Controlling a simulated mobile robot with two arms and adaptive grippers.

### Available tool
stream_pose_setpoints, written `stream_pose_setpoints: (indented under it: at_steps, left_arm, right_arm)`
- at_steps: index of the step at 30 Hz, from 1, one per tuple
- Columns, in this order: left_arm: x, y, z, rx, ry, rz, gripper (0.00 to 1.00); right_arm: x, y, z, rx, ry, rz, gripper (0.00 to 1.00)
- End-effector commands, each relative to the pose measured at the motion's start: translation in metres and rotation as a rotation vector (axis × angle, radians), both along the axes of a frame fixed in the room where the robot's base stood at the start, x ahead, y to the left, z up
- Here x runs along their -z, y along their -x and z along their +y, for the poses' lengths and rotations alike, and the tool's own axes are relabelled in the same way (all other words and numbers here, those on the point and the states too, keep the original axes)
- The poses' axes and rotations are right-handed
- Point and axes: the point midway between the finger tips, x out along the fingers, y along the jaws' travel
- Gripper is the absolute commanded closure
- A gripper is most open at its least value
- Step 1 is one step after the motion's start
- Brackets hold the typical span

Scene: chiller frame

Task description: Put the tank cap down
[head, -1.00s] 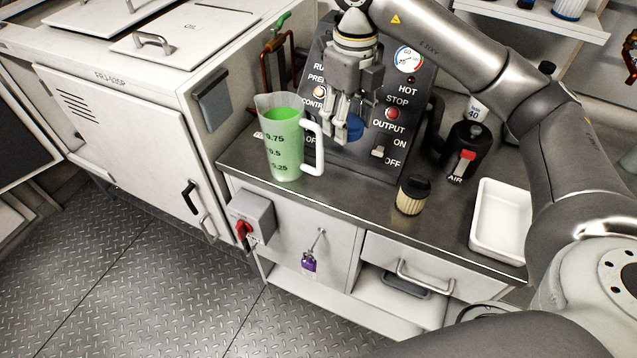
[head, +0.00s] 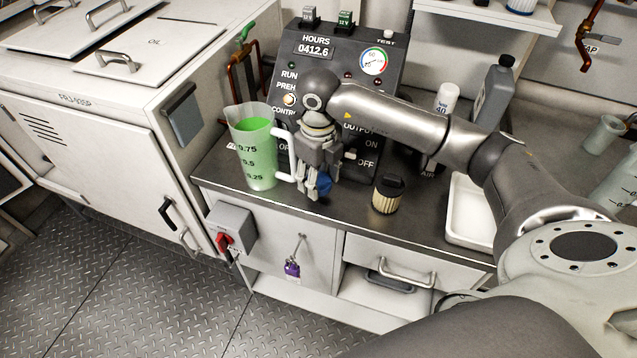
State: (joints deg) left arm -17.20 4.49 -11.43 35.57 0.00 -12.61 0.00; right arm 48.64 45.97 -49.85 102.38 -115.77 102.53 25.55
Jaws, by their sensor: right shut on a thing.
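The blue tank cap (head: 323,184) is between the fingers of my right gripper (head: 317,188), which is shut on it. The gripper points down just above or at the dark counter top (head: 350,206), between the green jug and the small filter. Whether the cap touches the counter I cannot tell. The fingers hide part of the cap. My left gripper is not in view.
A jug of green liquid (head: 251,150) stands close on the left, its handle next to my gripper. A black-topped filter (head: 388,194) stands to the right, then a white tray (head: 468,212). The control panel (head: 385,95) rises behind.

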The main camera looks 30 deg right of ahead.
Motion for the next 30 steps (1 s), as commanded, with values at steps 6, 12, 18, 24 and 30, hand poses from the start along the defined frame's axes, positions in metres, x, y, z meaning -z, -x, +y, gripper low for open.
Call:
stream_pose_setpoints:
  at_steps: [6, 12, 18, 24, 30]
  left_arm:
    - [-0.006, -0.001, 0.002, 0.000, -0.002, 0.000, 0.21]
    - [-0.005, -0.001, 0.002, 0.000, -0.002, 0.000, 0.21]
    - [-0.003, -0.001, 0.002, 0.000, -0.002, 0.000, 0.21]
    - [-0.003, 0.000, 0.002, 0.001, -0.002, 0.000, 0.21]
    - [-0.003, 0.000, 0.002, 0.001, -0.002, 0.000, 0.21]
  right_arm:
    - [0.028, 0.001, 0.000, 0.000, 0.000, 0.002, 0.69]
    - [0.029, 0.000, 0.000, -0.001, 0.000, 0.000, 0.69]
    - [0.031, 0.000, 0.000, -0.001, 0.000, 0.001, 0.44]
    - [0.031, 0.000, 0.000, -0.001, 0.000, 0.001, 0.30]
    - [0.031, 0.000, 0.000, 0.000, 0.000, 0.001, 0.30]
